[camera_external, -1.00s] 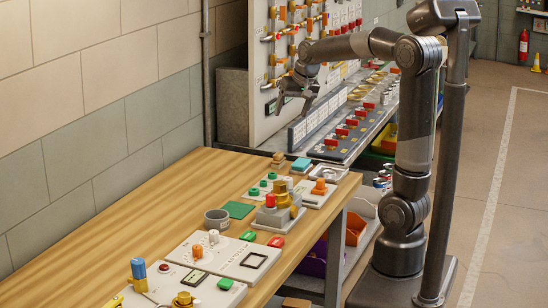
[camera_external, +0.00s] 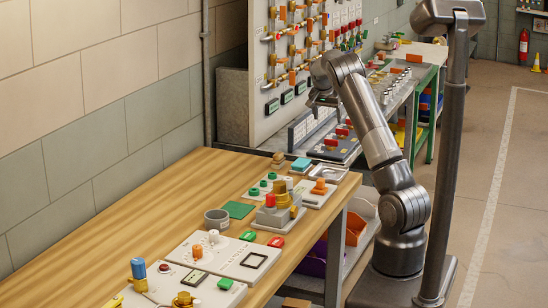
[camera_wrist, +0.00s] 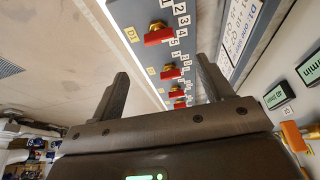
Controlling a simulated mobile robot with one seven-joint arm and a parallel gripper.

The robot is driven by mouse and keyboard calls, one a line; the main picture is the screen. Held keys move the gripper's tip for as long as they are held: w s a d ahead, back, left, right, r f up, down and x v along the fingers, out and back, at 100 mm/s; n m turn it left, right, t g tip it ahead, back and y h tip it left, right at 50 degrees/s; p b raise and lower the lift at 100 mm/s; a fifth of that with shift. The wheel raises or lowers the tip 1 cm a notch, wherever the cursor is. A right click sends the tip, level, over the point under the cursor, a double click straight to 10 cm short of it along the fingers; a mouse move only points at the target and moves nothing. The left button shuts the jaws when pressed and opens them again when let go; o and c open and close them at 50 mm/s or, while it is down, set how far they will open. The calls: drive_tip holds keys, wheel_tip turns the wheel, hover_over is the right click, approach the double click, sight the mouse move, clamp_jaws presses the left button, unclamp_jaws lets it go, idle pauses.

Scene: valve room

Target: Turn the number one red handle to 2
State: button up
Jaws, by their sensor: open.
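A row of red handles on brass stems runs along a grey panel (camera_wrist: 131,10). In the wrist view the nearest red handle (camera_wrist: 158,36) sits beside a yellow label that seems to read D1. Number plates 1 to 5 (camera_wrist: 183,20) curve around its right side. I cannot tell which number it points to. Smaller red handles (camera_wrist: 172,71) follow below it, between my fingers in the picture. My gripper (camera_wrist: 162,69) is open and empty, touching no handle. In the external view my gripper (camera_external: 322,100) is above the panel, and some red handles (camera_external: 342,131) show below it.
A tall board (camera_external: 290,50) with pipes and orange-handled valves stands behind the panel, close to my gripper. Dark green-lit displays (camera_wrist: 275,97) and an orange handle (camera_wrist: 292,136) show at right in the wrist view. A wooden table (camera_external: 130,210) with several devices is in front.

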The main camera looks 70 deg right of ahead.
sight(331, 140)
drive_tip(key=x, duration=1.1)
drive_tip(key=shift+d, duration=0.2)
drive_tip(key=shift+c, duration=0.4)
drive_tip(key=c, duration=0.9)
